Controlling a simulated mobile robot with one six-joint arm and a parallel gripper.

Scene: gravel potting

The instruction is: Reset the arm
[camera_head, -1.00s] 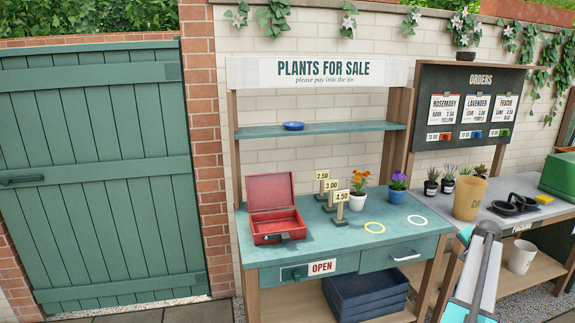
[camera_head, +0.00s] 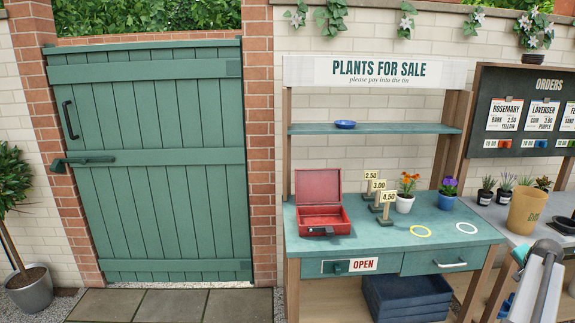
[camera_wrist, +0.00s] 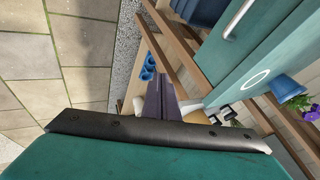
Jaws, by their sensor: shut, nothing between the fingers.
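My arm (camera_head: 541,284) shows at the lower right of the head view, in front of the right-hand bench; its gripper end is not clear there. In the wrist view my gripper (camera_wrist: 160,88) is shut and empty, its dark fingers together. Past the fingers the wrist view shows the bench side with a drawer handle (camera_wrist: 238,20), a white ring (camera_wrist: 256,79) and a blue pot with purple flowers (camera_wrist: 286,88). The fingers appear apart from these things.
The teal sales bench (camera_head: 440,228) carries an open red cash tin (camera_head: 324,217), price signs and two flower pots. Blue crates (camera_head: 406,300) sit below. A green gate (camera_head: 150,170) stands left, with a potted tree (camera_head: 30,290) beside it. The paving (camera_head: 165,305) before the gate is clear.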

